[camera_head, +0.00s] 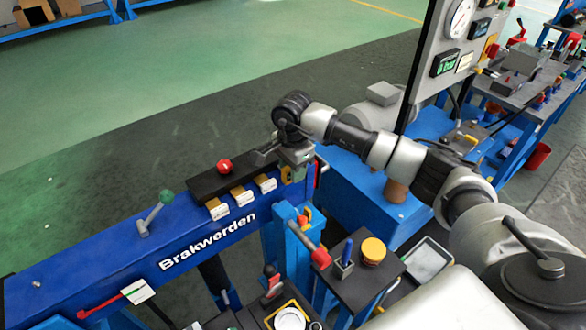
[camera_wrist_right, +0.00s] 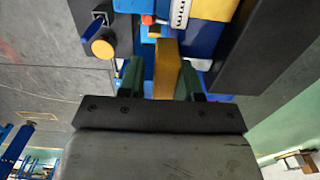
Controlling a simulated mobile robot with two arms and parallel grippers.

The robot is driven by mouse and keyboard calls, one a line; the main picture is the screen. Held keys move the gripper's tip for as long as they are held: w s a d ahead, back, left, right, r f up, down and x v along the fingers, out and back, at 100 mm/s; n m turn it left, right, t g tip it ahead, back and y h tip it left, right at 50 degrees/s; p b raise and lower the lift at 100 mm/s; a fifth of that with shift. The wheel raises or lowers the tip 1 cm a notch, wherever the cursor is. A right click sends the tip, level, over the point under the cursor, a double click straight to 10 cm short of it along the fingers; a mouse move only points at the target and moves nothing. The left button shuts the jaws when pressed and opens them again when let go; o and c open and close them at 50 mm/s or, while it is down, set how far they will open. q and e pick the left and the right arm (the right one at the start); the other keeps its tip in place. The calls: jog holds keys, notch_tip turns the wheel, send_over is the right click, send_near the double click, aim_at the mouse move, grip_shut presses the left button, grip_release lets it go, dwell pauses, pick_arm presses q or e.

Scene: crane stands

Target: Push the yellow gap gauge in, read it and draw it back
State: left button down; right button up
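A yellow bar, which looks like the gap gauge (camera_wrist_right: 168,68), shows between the two green fingers of my right gripper (camera_wrist_right: 160,80) in the right wrist view. The fingers stand apart, with a visible gap on the bar's left side; the bar lies close to the right finger. I cannot tell whether they touch it. In the head view my right gripper (camera_head: 294,156) is over the right end of the blue Brakwerden beam (camera_head: 120,262), and a small yellow patch (camera_head: 287,175) shows just below it. The fingertips are hidden there. My left gripper is out of view.
The beam carries a dark block with a red knob (camera_head: 224,166), several white-labelled tabs and a green-knobbed lever (camera_head: 165,197). In front stand a small stand with a round yellow cap (camera_head: 374,250), a red-ended handle (camera_head: 320,258) and a tablet (camera_head: 427,260). A gauge panel rises behind my right arm.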

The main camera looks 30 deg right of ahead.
notch_tip(320, 180, up, 11)
jog(key=b, duration=0.2)
jog(key=shift+f, duration=0.2)
jog(key=shift+f, duration=0.1)
dwell(0.3)
